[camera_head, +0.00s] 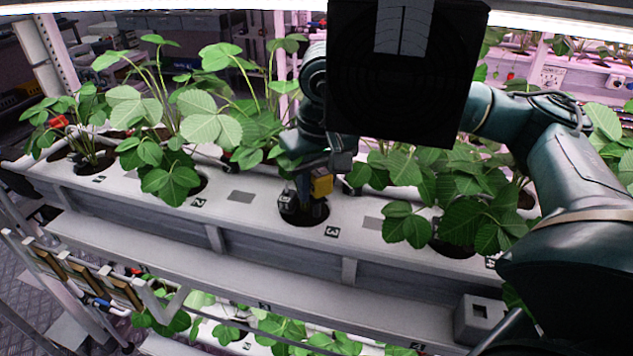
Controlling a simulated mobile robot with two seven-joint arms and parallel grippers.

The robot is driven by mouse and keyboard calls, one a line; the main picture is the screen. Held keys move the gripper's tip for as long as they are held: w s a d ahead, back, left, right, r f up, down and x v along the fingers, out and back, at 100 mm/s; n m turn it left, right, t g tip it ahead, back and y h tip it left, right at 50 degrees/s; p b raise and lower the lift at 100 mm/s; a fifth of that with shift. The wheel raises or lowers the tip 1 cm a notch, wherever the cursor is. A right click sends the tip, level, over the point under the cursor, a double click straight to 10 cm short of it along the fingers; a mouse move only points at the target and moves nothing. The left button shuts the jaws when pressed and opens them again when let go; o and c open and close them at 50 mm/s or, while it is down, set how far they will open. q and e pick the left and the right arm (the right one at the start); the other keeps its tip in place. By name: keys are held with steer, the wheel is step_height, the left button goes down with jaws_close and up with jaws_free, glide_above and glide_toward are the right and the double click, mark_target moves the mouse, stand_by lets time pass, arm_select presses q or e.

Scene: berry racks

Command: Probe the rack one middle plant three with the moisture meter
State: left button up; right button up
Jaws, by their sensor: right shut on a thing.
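My right arm comes in from the right and bends down to the rack's planting channel (255,222). My right gripper (303,196) is over the round planting hole beside the label "3" (332,231). It is shut on the moisture meter, whose yellow body (321,186) shows between dark gripper parts. The meter's lower end is in front of the dark hole; I cannot tell whether its tip is in the soil. Plant three is mostly hidden by my arm, and I cannot tell its leaves from its neighbours'. My left gripper is not in view.
A leafy plant (172,184) stands at label "2" (199,203), and another (462,215) stands right of the gripper. A lower tier with plants (285,330) runs below. A large dark block hides the top middle. Wood-toned panels (85,275) hang at lower left.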

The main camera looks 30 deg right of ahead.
mark_target(316, 204)
steer(key=shift+f+b, duration=0.4)
steer(key=shift+b, duration=0.1)
stand_by(0.5)
steer(key=shift+f+b, duration=1.9)
steer(key=o, duration=1.5)
steer(key=shift+r, duration=0.1)
